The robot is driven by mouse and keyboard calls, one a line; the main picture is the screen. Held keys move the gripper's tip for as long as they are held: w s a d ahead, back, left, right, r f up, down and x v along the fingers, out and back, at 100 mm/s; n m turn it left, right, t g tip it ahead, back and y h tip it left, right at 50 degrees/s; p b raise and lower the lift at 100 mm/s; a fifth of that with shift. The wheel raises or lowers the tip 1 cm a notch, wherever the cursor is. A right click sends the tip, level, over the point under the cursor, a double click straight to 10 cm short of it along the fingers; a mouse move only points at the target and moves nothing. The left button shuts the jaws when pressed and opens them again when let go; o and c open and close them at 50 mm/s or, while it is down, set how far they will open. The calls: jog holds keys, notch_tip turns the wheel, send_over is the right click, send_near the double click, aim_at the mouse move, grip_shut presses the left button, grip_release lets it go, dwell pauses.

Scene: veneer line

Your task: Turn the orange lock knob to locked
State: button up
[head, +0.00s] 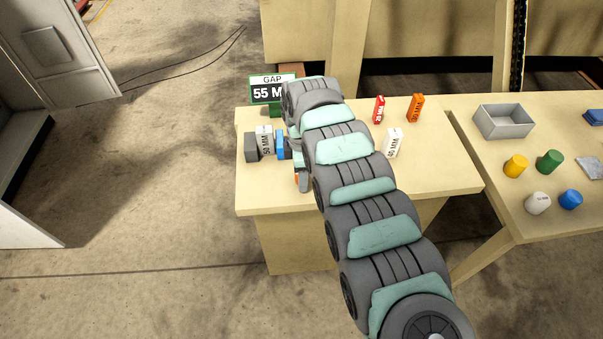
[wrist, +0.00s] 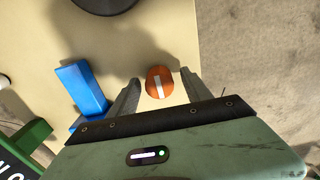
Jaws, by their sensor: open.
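The orange lock knob (wrist: 160,76) shows in the wrist view, round, with a white stripe across its top. The stripe runs nearly up and down in that picture, tilted slightly. My gripper (wrist: 160,86) is open, with one finger to the left of the knob and one to the right. Gaps show between the knob and both fingers, so it is not gripped. In the head view my arm hides most of the gripper and the knob cannot be made out clearly.
A blue block (wrist: 80,88) stands close left of my left finger. A green GAP sign (head: 272,90) reads 55 M, its end covered by my arm. A 50 MM block (head: 265,140) stands left; red (head: 379,109), orange (head: 416,107) and white (head: 393,142) blocks stand right of my arm.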

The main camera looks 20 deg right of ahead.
jog(key=shift+c, duration=0.4)
grip_shut()
